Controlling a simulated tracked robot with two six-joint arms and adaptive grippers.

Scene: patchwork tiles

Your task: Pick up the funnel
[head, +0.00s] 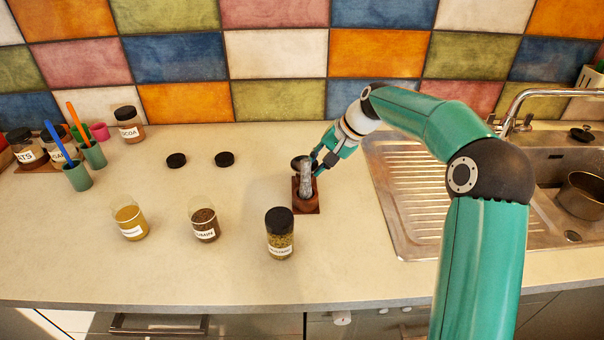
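A shiny, clear-grey upright piece, which looks like the funnel (305,180), stands in a small reddish-brown wooden holder (306,206) right of the counter's middle. My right gripper (319,163) reaches in from the right, with its fingers at the upper part of the funnel. They overlap it in the picture. I cannot tell whether the fingers touch it or are closed on it. A dark round shape shows at the funnel's top, partly hidden by the fingers. My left gripper is not in view.
A dark-lidded jar (280,240) stands close in front of the holder. Open jars of cumin (204,224) and yellow spice (130,222) stand left of it, two black lids (224,159) behind. Green cups (77,176) hold spatulas at left. A sink (550,180) lies right.

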